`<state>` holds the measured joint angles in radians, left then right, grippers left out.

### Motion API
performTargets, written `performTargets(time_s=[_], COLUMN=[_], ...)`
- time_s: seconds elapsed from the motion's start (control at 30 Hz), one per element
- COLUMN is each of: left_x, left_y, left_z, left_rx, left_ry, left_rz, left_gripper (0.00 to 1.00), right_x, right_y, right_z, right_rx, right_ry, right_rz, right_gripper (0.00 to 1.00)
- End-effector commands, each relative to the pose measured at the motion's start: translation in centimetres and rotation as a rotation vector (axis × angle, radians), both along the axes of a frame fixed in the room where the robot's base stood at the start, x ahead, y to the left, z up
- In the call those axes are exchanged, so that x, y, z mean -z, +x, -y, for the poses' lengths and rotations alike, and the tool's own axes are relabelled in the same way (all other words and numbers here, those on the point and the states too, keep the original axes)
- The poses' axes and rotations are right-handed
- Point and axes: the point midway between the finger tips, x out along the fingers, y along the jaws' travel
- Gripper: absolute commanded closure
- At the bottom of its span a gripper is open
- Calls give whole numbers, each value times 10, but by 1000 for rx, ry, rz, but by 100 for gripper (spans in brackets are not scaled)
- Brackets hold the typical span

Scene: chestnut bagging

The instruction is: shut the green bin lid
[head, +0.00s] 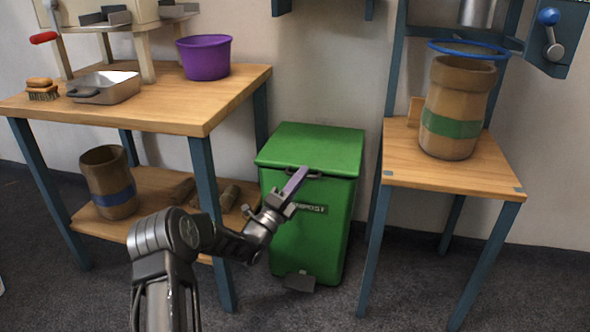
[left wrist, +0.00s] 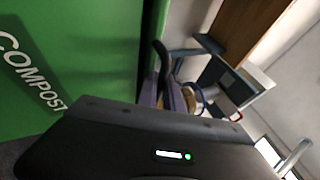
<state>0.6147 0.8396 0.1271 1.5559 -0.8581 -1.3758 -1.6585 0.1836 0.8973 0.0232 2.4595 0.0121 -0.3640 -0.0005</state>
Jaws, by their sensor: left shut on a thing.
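The green compost bin (head: 308,235) stands on the floor between the two tables. Its green lid (head: 315,145) lies flat over the top, and it looks down on the bin body. A dark handle (head: 312,175) is at the lid's front edge. My left gripper (head: 296,181) is at this front edge, shut on the lid handle; its fingers cover part of the handle. In the left wrist view the bin's front (left wrist: 65,60) with its white lettering fills the left, and the dark handle (left wrist: 162,60) runs to the fingers. My right gripper is not in view.
A wooden table (head: 180,103) at left holds a purple tub (head: 204,58), a metal tray (head: 104,88) and a brush (head: 42,90). A lower table (head: 400,160) at right holds a green-banded sack (head: 450,122). A pedal (head: 299,281) sticks out at the bin's foot.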

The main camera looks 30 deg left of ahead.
Motion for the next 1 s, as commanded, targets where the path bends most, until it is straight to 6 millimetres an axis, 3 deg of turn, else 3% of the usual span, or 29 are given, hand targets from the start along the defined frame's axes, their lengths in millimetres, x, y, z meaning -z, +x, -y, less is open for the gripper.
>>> performTargets(time_s=[0.1,0.57,0.6,0.7,1.0], left_x=[11,10,10,9,16], left_y=[7,11,11,12,-1], left_z=[0,1,1,1,-3], left_rx=[-1,-1,-1,-2,-4], left_ry=[4,9,9,8,6], left_rz=[11,29,29,30,29], left_gripper=[100,100,88,81,81], right_x=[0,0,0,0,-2], right_y=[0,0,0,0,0], right_z=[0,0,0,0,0], right_rx=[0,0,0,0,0], right_ry=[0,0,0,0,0], right_rz=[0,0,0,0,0], right_gripper=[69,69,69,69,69])
